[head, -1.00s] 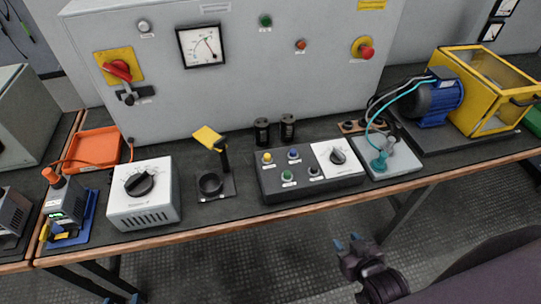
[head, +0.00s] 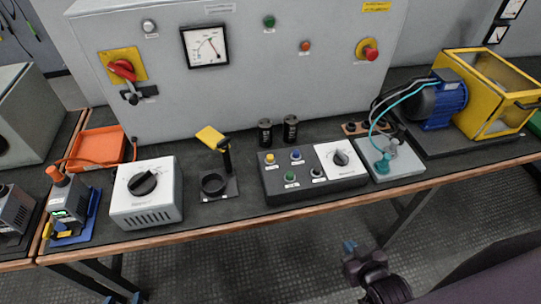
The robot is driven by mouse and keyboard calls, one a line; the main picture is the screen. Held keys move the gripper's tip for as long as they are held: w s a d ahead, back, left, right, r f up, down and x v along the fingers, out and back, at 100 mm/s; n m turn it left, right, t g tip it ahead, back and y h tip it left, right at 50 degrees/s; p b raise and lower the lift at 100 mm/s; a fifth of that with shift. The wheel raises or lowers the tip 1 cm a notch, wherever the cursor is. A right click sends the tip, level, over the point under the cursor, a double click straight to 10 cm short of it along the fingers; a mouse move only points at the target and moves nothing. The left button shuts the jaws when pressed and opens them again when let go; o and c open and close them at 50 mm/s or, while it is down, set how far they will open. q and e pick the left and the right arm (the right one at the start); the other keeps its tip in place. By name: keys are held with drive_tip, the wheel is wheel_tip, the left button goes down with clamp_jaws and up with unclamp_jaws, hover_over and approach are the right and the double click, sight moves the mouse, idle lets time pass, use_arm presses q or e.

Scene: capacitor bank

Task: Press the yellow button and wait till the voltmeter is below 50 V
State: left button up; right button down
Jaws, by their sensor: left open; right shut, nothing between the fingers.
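The yellow button (head: 269,158) is at the top left of a dark control box (head: 318,194) on the bench. Nothing touches it. The voltmeter (head: 205,46) is a square white dial with a dark frame on the grey cabinet; its scale is too small to read. My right gripper (head: 350,245) is shut and empty, low in front of the bench edge, below and right of the button. My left gripper (head: 124,298) shows only its blue fingertips at the bottom edge, apart and empty, far below and left of the button.
The box also carries a blue button (head: 295,155), a green button (head: 290,177) and a white dial plate (head: 335,172). Two black capacitors (head: 291,129) stand behind it. A black post with a yellow flag (head: 210,137) stands left. A white knob box (head: 146,207) is further left.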

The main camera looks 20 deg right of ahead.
drive_tip(key=shift+w+r, duration=0.1)
drive_tip(key=shift+w, duration=0.1)
drive_tip(key=shift+w+r, duration=0.1)
drive_tip(key=shift+w, duration=0.15)
drive_tip(key=shift+s, duration=0.25)
drive_tip(key=shift+s, duration=0.25)
drive_tip(key=shift+w, duration=0.15)
